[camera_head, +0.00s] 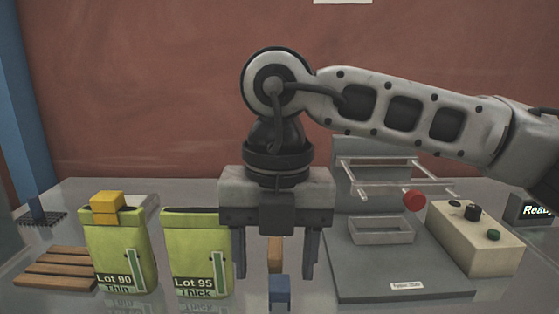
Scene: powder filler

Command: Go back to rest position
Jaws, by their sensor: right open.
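My right gripper (276,270) hangs in the middle of the view, pointing down, with its two fingers apart. Its arm comes in from the right. A small blue block (279,292) shows low between the fingers, and an orange-brown block (274,251) shows behind it. I cannot tell how far either block is from the fingers, but neither appears gripped. My left gripper is not in view.
Two green containers, Lot 90 Thin (122,254) with a yellow block (107,206) on top and Lot 95 Thick (196,258), stand left of the gripper. A wooden slatted rack (55,270) lies far left. The grey machine (400,275) with a clear tray (381,231) and a control box (470,245) stand right.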

